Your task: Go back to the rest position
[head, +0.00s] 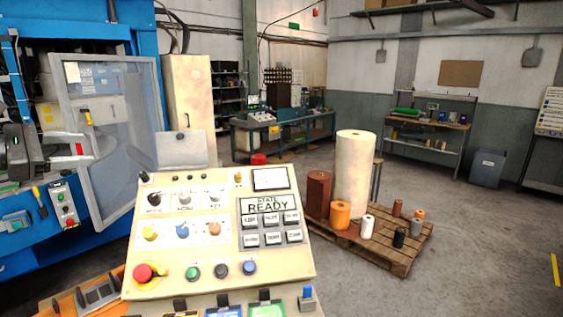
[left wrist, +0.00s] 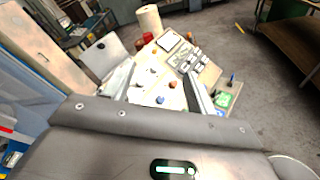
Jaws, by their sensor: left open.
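My left gripper (head: 85,150) is at the left of the head view, in front of the blue machine and its clear door (head: 110,185). In the left wrist view its two fingers (left wrist: 160,80) stand apart with nothing between them. The beige control panel (head: 225,245) lies beyond them and also shows in the wrist view (left wrist: 150,75). My right gripper is in neither view.
A wooden pallet (head: 415,250) with several rolls stands right of the panel; a tall cream roll (head: 355,175) is the largest. A workbench (head: 300,135) and shelves (head: 425,130) stand at the back. The floor at right (head: 490,235) is clear.

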